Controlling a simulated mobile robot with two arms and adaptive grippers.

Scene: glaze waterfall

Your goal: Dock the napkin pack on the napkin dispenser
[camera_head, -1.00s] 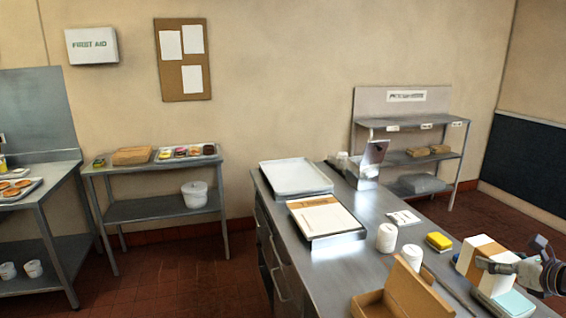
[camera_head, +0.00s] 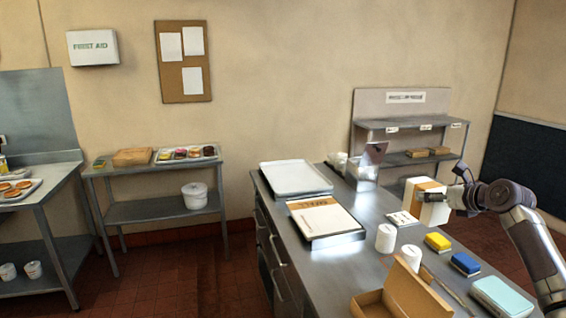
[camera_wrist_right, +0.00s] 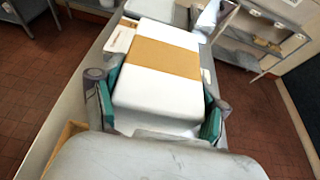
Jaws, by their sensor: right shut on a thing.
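The napkin pack (camera_head: 423,203), a white block with an orange-brown band, is held in my right gripper (camera_head: 447,198) above the counter, clear of it. In the right wrist view the pack (camera_wrist_right: 165,55) sits between the two teal-padded fingers of the right gripper (camera_wrist_right: 160,105), which are shut on its sides. A metal holder with a tilted plate, apparently the napkin dispenser (camera_head: 367,172), stands at the far end of the counter, left of and beyond the pack. It seems to show partly behind the pack in the right wrist view (camera_wrist_right: 211,17). My left gripper is not in view.
The steel counter (camera_head: 375,205) holds a white card (camera_head: 402,218), white canisters (camera_head: 386,238), yellow (camera_head: 438,242) and blue (camera_head: 465,263) sponges, a pale-blue-topped box (camera_head: 502,296) and an open cardboard box (camera_head: 405,288). Trays lie at its left. A shelf unit (camera_head: 410,130) stands behind.

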